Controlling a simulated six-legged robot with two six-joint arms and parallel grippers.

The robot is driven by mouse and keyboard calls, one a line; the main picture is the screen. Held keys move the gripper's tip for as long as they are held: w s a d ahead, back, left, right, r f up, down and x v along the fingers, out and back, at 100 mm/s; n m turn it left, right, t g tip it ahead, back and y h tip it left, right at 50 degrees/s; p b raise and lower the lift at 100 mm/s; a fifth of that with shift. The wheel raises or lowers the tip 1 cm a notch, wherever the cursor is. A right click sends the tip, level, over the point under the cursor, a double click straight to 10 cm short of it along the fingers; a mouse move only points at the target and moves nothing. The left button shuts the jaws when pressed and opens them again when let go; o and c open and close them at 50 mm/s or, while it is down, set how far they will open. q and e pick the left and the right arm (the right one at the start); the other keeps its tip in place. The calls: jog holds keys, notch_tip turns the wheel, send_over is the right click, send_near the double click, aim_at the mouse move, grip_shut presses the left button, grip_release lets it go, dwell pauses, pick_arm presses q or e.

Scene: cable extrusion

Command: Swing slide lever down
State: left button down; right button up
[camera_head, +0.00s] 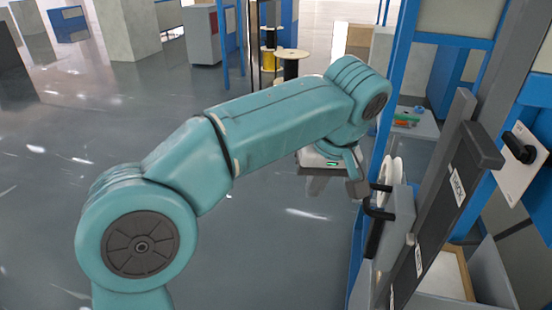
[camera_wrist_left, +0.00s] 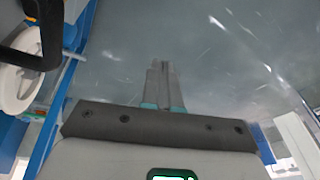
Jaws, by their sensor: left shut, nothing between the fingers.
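A black handle (camera_head: 374,234) sits on the grey block (camera_head: 402,222) at the machine's near side. It also shows as a black loop (camera_wrist_left: 42,38) at the top left of the left wrist view. My left gripper (camera_head: 357,188) is just left of the handle's upper end in the head view. In the wrist view its fingers (camera_wrist_left: 163,66) are together and empty, apart from the handle. A second black handle (camera_head: 520,147) is on a white plate (camera_head: 518,168) at the right. I cannot tell which handle is the slide lever. My right gripper is not in view.
A white disc (camera_head: 391,172) sits behind the near handle and shows in the wrist view (camera_wrist_left: 22,85). A labelled dark bar (camera_head: 436,226) slants beside it, with blue frame posts (camera_head: 394,90) around. Open grey floor (camera_head: 290,255) lies to the left.

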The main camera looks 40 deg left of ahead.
aim_at(373, 235)
pick_arm(q)
jog(key=w+a+f+t+y, duration=0.1)
jog(key=w+a+f, duration=0.1)
jog(key=w+a, duration=0.2)
jog(key=w+a+f+t+y+b, duration=0.1)
jog(key=w+a+f, duration=0.2)
jog(key=a, duration=0.7)
jog(key=shift+w+a+f+t, duration=0.2)
jog(key=shift+w+a+t, duration=0.15)
jog(key=shift+w, duration=0.7)
jog(key=c, duration=0.8)
grip_release()
jog(key=shift+w+a+f+y, duration=0.1)
jog(key=shift+a+y, duration=0.1)
jog(key=shift+y, duration=0.1)
jog(key=shift+c, duration=0.2)
jog(key=s+d+f+n+g+h+b, duration=0.1)
jog(key=s+d+f+n+g+h, duration=0.25)
jog(key=s+d+h, duration=0.5)
jog(key=s+d+f+n+g+h+b, duration=0.2)
jog(key=s+d+f+n+g+h, duration=0.15)
jog(key=s+d+h, duration=0.45)
jog(key=w+a+n+t+h+b, duration=0.35)
jog(key=a+n+t+h, duration=0.3)
jog(key=n+t, duration=0.25)
jog(key=x, duration=1.5)
jog(key=shift+w+d+f+p, duration=0.25)
jog(key=shift+w+f+p, duration=0.15)
jog(key=shift+f, duration=0.35)
